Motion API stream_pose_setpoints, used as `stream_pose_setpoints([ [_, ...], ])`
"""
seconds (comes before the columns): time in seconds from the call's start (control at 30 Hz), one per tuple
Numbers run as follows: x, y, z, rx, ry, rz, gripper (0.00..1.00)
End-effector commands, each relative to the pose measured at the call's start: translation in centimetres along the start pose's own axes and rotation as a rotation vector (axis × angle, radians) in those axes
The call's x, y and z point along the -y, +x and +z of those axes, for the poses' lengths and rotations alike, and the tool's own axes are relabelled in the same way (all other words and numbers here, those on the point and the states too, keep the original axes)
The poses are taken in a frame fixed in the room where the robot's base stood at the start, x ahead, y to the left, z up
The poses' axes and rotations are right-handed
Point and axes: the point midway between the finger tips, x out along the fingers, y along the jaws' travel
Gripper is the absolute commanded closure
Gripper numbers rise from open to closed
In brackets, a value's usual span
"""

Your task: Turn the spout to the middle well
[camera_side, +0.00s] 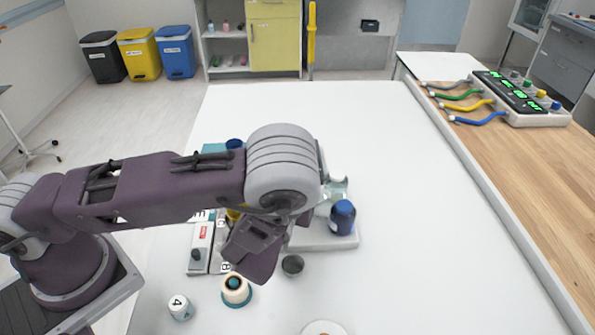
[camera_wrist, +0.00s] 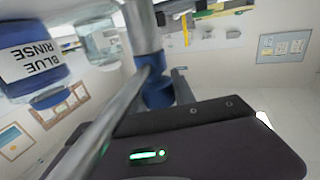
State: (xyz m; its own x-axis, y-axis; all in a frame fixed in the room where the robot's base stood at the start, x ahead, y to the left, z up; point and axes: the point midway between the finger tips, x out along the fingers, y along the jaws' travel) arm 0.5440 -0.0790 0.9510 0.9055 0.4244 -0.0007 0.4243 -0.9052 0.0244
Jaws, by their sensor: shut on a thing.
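My gripper (camera_side: 257,248) hangs low in front of a white-based stand (camera_side: 325,243). In the wrist view its dark body (camera_wrist: 190,143) fills the bottom, beside a grey metal tube (camera_wrist: 108,122) that looks like the spout. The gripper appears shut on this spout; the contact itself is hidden. A blue collar (camera_wrist: 157,92) sits on the grey metalwork. A blue bottle (camera_side: 343,218) stands on the base; its label reads BLUE RINSE in the wrist view (camera_wrist: 30,60), upside down. A clear vessel (camera_side: 336,187) is behind it. I cannot pick out the middle well.
A cream and teal ring (camera_side: 236,291), a white cap marked 4 (camera_side: 180,307) and a dark round piece (camera_side: 292,265) lie near my gripper. A white box (camera_side: 200,242) is left of it. The white table (camera_side: 420,240) is clear to the right.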

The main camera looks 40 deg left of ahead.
Motion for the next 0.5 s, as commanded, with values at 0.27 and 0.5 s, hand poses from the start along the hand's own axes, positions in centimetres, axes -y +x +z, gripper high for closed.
stream_pose_setpoints([
  [0.27, -0.6, -0.1, 0.1, 0.006, 0.004, 0.223, 1.0],
  [0.5, -1.1, -0.3, 0.1, 0.012, 0.003, 0.422, 1.0],
])
